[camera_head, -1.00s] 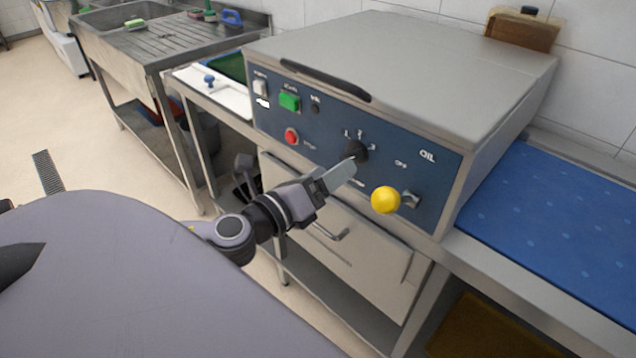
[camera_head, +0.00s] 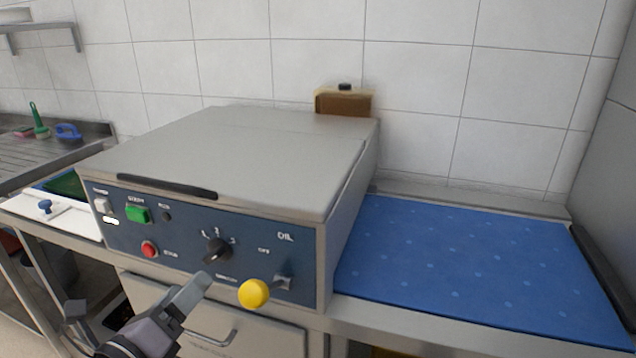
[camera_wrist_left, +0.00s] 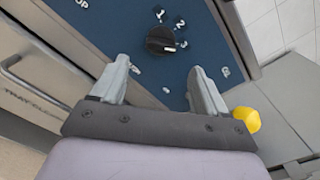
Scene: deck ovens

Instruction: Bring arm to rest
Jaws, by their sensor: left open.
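My left gripper (camera_head: 192,290) is low in front of the oven-like machine's (camera_head: 270,165) blue control panel, below the black rotary knob (camera_head: 216,250) and left of the yellow ball-ended lever (camera_head: 254,293). In the left wrist view my left gripper (camera_wrist_left: 160,85) has its two grey fingers spread apart with nothing between them. The black knob (camera_wrist_left: 160,41) lies beyond the fingertips, and the yellow ball (camera_wrist_left: 246,120) is to the right of the right finger. My right gripper does not show.
A blue dotted mat (camera_head: 480,275) covers the counter to the right. A green button (camera_head: 138,214) and a red button (camera_head: 150,249) are on the panel. A drawer handle (camera_head: 210,338) sits below it. A sink counter (camera_head: 45,155) is at the left.

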